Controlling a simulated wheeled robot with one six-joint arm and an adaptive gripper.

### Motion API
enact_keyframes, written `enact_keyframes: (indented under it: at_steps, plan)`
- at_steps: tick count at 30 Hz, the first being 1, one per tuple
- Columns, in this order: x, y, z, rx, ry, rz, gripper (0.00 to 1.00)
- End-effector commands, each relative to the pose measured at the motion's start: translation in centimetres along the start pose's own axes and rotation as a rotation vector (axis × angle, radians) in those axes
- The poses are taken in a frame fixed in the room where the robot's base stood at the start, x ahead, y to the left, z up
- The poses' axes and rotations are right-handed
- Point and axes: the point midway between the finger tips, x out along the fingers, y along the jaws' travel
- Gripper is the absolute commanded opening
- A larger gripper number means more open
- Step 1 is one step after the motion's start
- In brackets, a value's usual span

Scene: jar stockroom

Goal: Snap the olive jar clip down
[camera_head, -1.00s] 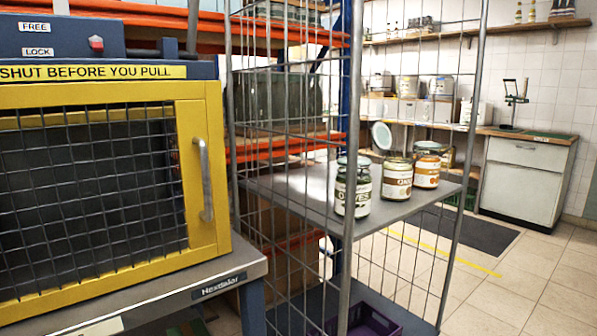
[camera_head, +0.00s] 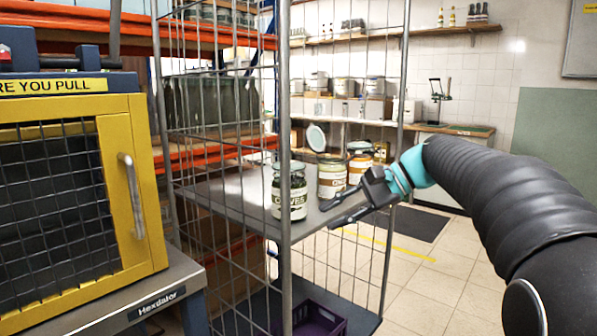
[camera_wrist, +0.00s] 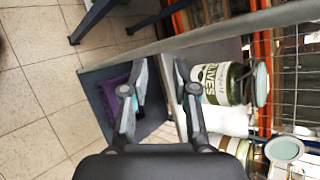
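The olive jar (camera_head: 289,194) stands upright on the grey shelf of the wire cage trolley, behind a cage post in the head view.
A jar with a brown-banded label (camera_head: 331,180) and an orange jar (camera_head: 359,164) stand close behind. A round pale lid (camera_head: 317,137) stands raised by them; its jar is unclear. Cage post (camera_head: 284,120) and mesh border the shelf (camera_head: 232,190). A purple crate (camera_head: 315,322) sits below.

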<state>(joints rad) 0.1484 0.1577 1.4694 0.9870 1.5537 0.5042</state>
Motion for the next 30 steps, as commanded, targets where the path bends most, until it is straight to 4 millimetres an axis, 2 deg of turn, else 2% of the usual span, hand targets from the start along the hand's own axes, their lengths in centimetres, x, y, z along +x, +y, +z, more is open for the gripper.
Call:
enact_keyframes:
  at_steps: [1, 6, 10, 15, 23, 30]
  plan:
    - [-0.3, -1.5, -1.3, 0.029, -0.049, -0.035, 0.28]
    - [-1.7, -5.7, -4.3, 0.099, -0.224, -0.144, 0.28]
    - [-3.1, -7.6, -6.5, 0.13, -0.355, -0.21, 0.28]
    - [-4.7, -8.6, -8.7, 0.142, -0.487, -0.266, 0.28]
    - [-5.4, -8.8, -9.6, 0.139, -0.566, -0.292, 0.28]
    - [-3.0, -9.7, -8.0, 0.14, -0.569, -0.29, 0.28]
